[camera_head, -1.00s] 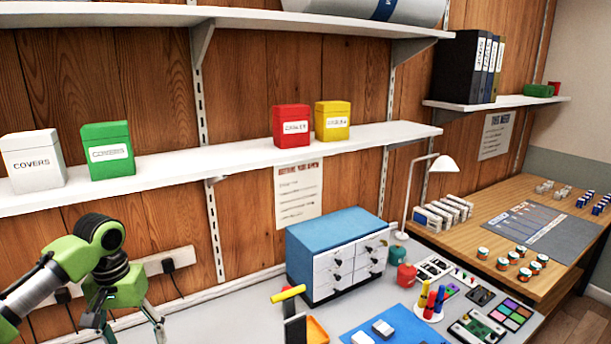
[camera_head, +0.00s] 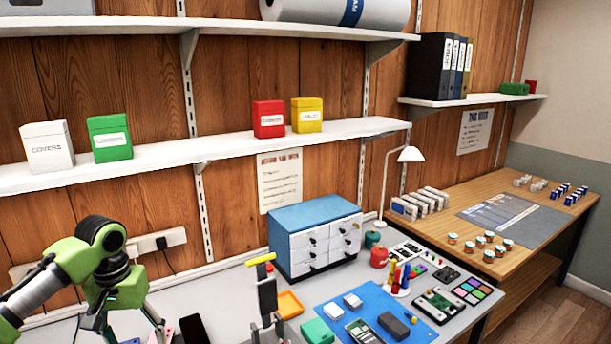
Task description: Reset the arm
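My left arm comes in from the lower left, green and black. My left gripper (camera_head: 125,330) points down over the near left part of the grey bench (camera_head: 215,290). Its fingers are spread apart, and I see nothing between them, though the tips are cut off by the bottom edge. My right arm and gripper are not in view.
A dark phone (camera_head: 194,330) lies right of the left gripper. A stand with a yellow top (camera_head: 261,260), a blue mat (camera_head: 375,305) and a blue drawer cabinet (camera_head: 315,235) are further right. A shelf (camera_head: 240,146) with boxes runs above.

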